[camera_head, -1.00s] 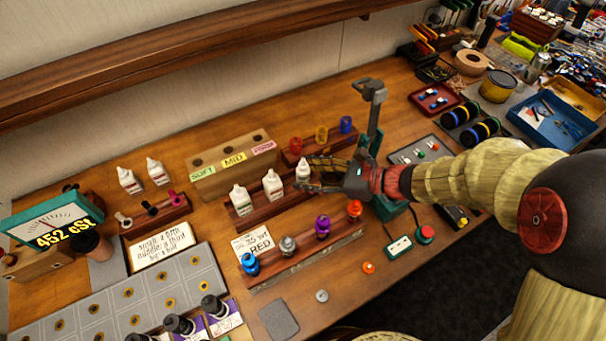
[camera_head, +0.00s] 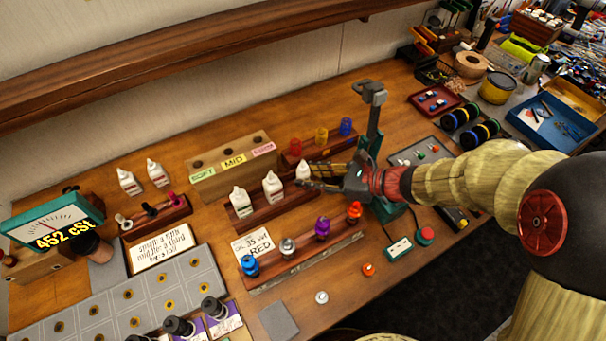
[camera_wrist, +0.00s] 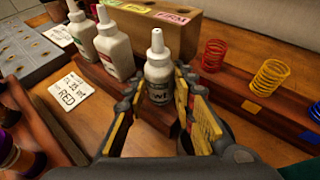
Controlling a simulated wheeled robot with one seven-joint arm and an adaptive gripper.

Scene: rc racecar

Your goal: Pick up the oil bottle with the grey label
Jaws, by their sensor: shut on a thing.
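The oil bottle with the grey label (camera_wrist: 158,75) is white with a pointed nozzle and stands upright at the right end of a wooden rack (camera_head: 262,212). It also shows in the head view (camera_head: 303,170). My gripper (camera_wrist: 160,84) is shut on this bottle, with a finger on each side. In the head view my gripper (camera_head: 312,176) reaches it from the right. Two similar white bottles stand in the same rack to its left: the middle one (camera_head: 273,187) and the left one with a greenish label (camera_head: 241,203).
A wooden block with SOFT, MID and FIRM labels (camera_head: 232,172) stands behind the rack. Coloured springs (camera_head: 321,134) stand at the back right. A rail with coloured shocks (camera_head: 305,254) lies in front. Two more white bottles (camera_head: 143,176) stand at the left.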

